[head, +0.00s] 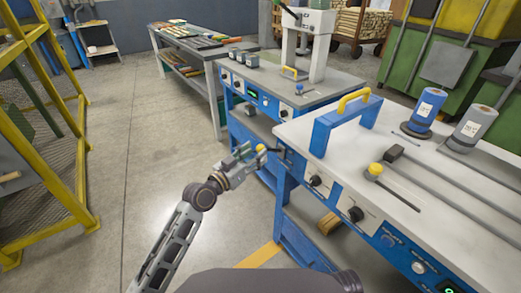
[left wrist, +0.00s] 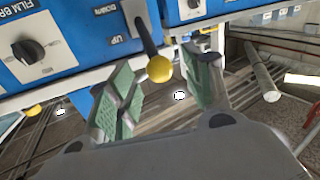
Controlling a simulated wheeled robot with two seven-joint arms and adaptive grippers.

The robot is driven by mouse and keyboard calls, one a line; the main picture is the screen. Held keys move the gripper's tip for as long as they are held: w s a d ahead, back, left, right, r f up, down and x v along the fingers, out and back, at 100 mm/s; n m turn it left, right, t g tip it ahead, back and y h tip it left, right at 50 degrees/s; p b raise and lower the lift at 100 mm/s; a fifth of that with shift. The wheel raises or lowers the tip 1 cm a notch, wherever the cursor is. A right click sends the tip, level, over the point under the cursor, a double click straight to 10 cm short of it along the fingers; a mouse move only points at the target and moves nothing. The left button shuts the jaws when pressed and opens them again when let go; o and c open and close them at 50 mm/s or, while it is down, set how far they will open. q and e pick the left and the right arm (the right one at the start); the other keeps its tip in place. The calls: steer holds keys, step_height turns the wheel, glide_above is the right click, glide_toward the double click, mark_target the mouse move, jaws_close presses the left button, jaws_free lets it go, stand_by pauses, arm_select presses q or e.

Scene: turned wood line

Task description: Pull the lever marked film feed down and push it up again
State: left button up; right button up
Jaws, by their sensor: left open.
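The lever (head: 275,150) is a dark stick with a yellow ball knob (head: 261,148) on the left end of the near blue-and-white machine. In the left wrist view the black lever (left wrist: 146,34) comes out of a grey plate on the blue panel, with "UP" lettered beside it. Its yellow ball (left wrist: 159,69) shows between the fingertips. My left gripper (head: 251,157) is open around the ball, with its green-padded fingers (left wrist: 158,78) apart on either side. I see no clear contact. The lever's name is not readable. My right gripper is not in view.
A black knob (left wrist: 28,51) sits beside the lever on the panel. A second machine stands behind. Yellow racking (head: 70,110) is at left; the floor between is clear.

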mark_target(261, 149)
arm_select(q)
steer(key=shift+x, duration=1.9)
jaws_close()
